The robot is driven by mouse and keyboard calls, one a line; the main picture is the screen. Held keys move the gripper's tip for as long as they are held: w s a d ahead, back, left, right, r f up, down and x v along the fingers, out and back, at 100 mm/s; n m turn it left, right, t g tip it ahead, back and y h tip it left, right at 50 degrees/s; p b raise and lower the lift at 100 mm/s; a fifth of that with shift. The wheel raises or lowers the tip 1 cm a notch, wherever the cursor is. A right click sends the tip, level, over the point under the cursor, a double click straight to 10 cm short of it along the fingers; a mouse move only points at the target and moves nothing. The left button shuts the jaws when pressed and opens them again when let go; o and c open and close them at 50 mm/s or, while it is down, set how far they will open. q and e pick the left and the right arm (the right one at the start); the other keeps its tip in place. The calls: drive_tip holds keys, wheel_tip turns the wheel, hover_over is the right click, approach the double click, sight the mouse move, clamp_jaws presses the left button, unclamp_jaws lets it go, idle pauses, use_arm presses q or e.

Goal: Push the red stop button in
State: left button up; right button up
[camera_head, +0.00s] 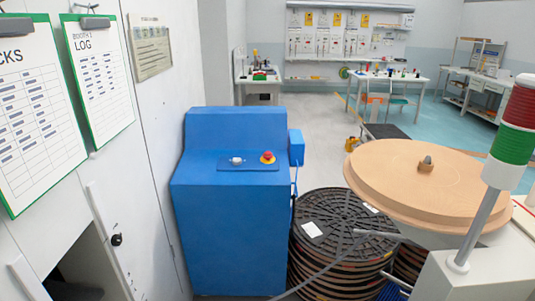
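The red stop button (267,156) sits on a yellow ring at the right end of a dark blue panel (249,166). The panel lies on the top ledge of a blue cabinet (228,230). A small whitish knob (236,161) is on the same panel, left of the button. How far in the button sits is too small to tell. Neither of my grippers shows in the head view.
A red, green and white signal tower (505,150) rises at the right. Clipboards (100,70) hang on the left wall. Open floor (310,130) lies behind the cabinet.

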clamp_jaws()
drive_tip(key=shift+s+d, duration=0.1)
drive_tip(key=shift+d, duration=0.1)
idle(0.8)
